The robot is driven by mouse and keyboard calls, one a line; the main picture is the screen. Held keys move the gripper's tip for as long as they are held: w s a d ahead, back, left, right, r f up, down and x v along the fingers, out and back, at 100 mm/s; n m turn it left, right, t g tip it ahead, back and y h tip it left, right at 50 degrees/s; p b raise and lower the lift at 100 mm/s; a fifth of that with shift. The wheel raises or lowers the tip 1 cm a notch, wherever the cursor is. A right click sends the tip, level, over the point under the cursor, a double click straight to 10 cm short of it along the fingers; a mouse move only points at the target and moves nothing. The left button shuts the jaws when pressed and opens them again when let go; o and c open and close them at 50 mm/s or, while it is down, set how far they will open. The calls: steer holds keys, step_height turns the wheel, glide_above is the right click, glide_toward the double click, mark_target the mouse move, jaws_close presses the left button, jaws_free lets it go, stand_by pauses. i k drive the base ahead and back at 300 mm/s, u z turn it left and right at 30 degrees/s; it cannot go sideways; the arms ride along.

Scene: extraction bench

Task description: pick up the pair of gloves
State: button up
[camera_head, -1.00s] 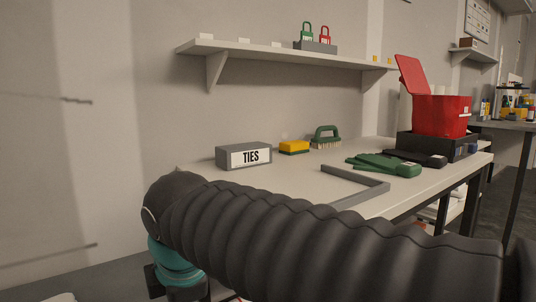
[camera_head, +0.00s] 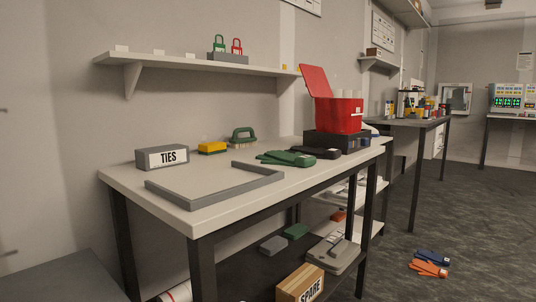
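A green pair of gloves (camera_head: 288,158) lies flat on the bench top (camera_head: 216,186), toward its right half. A dark flat item (camera_head: 318,152), perhaps also gloves, lies just behind and to the right of it. On the floor at the lower right lie an orange glove-like item (camera_head: 428,269) and a blue one (camera_head: 433,257) close together. Nothing covers the green gloves. My gripper and arm are not in this view.
The bench also holds a grey low frame (camera_head: 215,192), a TIES box (camera_head: 162,157), a yellow sponge (camera_head: 212,148), a green brush (camera_head: 243,138) and a red open-lidded bin (camera_head: 338,115). A SPARE box (camera_head: 300,284) sits below. Floor at right is mostly clear.

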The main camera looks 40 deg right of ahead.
mark_target(319, 152)
steer(key=u, duration=1.55)
steer(key=k, duration=1.8)
steer(key=z, duration=1.5)
steer(key=i, duration=1)
